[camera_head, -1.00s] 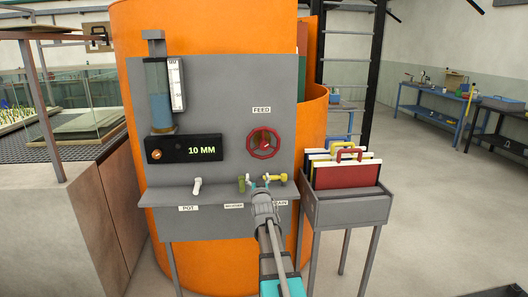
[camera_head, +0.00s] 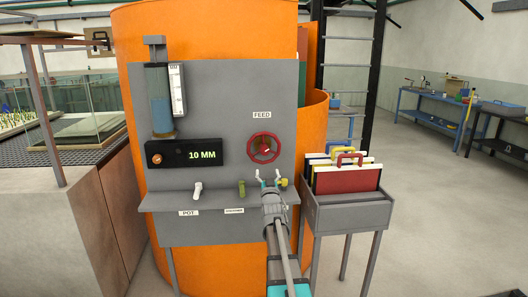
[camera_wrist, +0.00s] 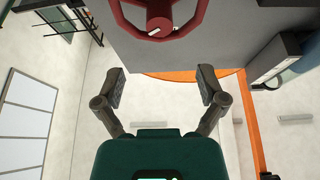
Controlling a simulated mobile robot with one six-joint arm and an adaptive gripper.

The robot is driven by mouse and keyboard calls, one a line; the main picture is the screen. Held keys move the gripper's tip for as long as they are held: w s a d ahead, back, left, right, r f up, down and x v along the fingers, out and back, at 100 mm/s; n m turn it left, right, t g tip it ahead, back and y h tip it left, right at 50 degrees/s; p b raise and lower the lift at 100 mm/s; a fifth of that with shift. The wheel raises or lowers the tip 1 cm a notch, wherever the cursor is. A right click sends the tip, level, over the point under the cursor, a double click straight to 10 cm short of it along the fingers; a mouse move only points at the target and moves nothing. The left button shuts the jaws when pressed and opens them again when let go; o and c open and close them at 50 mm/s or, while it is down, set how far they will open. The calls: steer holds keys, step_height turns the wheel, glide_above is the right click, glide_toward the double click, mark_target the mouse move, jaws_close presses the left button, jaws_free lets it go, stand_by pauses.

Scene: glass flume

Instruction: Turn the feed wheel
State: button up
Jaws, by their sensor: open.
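The red feed wheel (camera_head: 264,148) is mounted on the grey panel under the FEED label (camera_head: 262,115). In the wrist view the wheel (camera_wrist: 160,32) is at the top centre, partly cut off by the frame edge. My gripper (camera_head: 273,174) is open and empty, in front of the panel just below the wheel. In the wrist view its two fingers (camera_wrist: 159,88) are spread wide, with the wheel beyond and above them. The fingers are apart from the wheel in the wrist view.
A display (camera_head: 184,152) reads 10 MM. A grey bin (camera_head: 345,213) of coloured folders stands right of the panel. Open floor lies further right.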

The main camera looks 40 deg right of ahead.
mark_target(265, 153)
steer(key=p+x, duration=0.4)
steer(key=x, duration=0.8)
steer(key=shift+w+d+r, duration=0.1)
steer(key=shift+w, duration=0.05)
jaws_close()
